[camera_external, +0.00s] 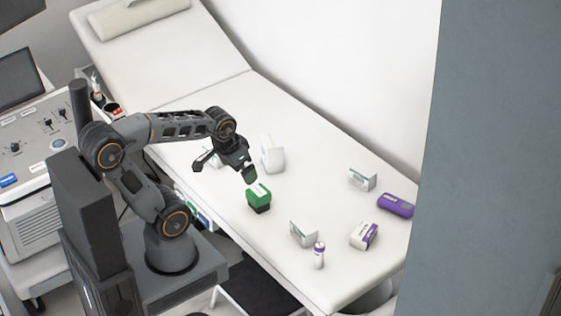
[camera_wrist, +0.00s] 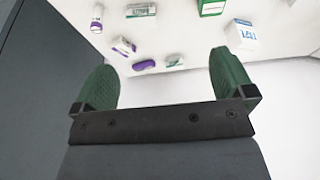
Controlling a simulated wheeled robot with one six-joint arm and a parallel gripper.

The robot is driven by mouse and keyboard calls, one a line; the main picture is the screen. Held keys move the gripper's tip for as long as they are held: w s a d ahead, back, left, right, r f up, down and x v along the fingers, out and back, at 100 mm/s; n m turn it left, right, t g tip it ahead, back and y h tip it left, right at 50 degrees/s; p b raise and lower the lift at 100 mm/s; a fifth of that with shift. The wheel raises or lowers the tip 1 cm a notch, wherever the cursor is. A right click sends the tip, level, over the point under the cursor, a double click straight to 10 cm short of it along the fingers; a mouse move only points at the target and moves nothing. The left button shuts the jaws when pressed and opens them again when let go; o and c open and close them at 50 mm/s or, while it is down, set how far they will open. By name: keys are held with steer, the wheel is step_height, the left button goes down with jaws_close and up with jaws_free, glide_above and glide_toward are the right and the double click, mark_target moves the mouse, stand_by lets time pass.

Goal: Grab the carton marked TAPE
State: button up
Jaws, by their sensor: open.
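The carton marked TAPE (camera_wrist: 242,36) is white with blue lettering and stands upright at the upper right of the wrist view, just beyond the right finger. By its place next to the green box, it is the tall white carton (camera_external: 271,155) in the external view, whose lettering cannot be read there. My gripper (camera_external: 225,167) is open and empty above the couch, to the left of this carton and apart from it in the picture. Its two green-padded fingers (camera_wrist: 165,82) are spread wide in the wrist view, with nothing between them.
A green box (camera_external: 258,198) stands in front of the TAPE carton. Another pale item (camera_external: 213,158) is partly hidden behind my gripper.

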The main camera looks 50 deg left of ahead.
steer(key=a+f+n+g+b, duration=0.1)
steer(key=a+f+n+b, duration=0.15)
steer(key=f, duration=0.25)
steer(key=n+t+h+b, duration=0.6)
steer(key=n+t, duration=0.1)
steer(key=n, duration=1.7)
glide_toward(272, 143)
steer(key=d+f, duration=0.2)
steer(key=shift+w+d+f, duration=0.25)
steer(key=shift+d+f, duration=0.1)
steer(key=shift+d, duration=0.05)
steer(key=w+a+r+n+t+y, duration=0.1)
steer(key=w+a+r+n+t, duration=0.15)
steer(key=r+n, duration=0.25)
steer(key=shift+t, duration=0.25)
steer(key=f, duration=0.4)
steer(key=d+f, duration=0.1)
steer(key=f, duration=0.1)
steer(key=shift+w+f, duration=0.1)
steer(key=shift+w, duration=0.3)
steer(key=w+f, duration=0.1)
steer(key=w+d+f, duration=0.1)
steer(key=w, duration=0.1)
steer(key=shift+d+f, duration=0.2)
steer(key=shift+x, duration=0.75)
